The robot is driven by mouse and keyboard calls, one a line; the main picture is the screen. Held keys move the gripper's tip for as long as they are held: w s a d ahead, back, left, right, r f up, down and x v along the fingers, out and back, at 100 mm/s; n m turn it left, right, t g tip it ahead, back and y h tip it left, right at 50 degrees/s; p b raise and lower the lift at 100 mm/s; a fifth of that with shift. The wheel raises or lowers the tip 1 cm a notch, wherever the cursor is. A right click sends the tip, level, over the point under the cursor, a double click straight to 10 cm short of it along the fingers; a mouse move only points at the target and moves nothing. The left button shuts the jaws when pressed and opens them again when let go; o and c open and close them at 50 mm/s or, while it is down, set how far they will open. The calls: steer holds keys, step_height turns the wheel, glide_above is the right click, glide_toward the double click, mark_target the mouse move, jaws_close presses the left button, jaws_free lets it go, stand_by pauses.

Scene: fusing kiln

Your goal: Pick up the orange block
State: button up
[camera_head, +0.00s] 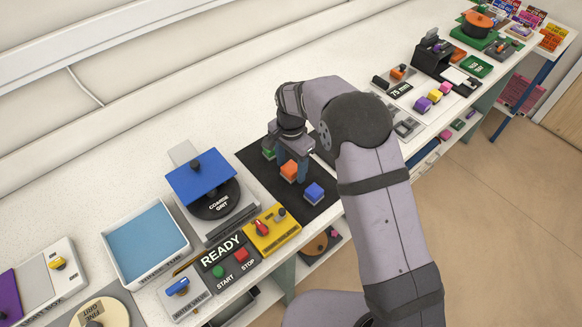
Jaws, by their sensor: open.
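The orange block (289,171) sits on a black mat (323,216), on what looks like a pale base. It stands between a green block (268,153) behind it and a blue block (314,192) in front of it. My gripper (291,168) points down at the orange block, with its jaws open and its fingers close to the block's sides. I cannot tell whether the fingers touch it. The gripper body and fingers partly hide the orange and green blocks.
A grinder with a blue top (200,178) stands left of the mat. A yellow switch box (272,231) and a READY panel (230,261) lie along the front edge. A blue tray (145,243) is further left. The bench behind the mat is clear.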

mark_target(291, 167)
steer(key=shift+f, duration=0.45)
steer(key=c, duration=1.3)
steer(key=shift+r, duration=0.2)
step_height(291, 167, up, 10)
steer(key=b, duration=0.3)
steer(key=shift+f, duration=0.1)
steer(key=o, duration=0.6)
steer(key=c, duration=0.4)
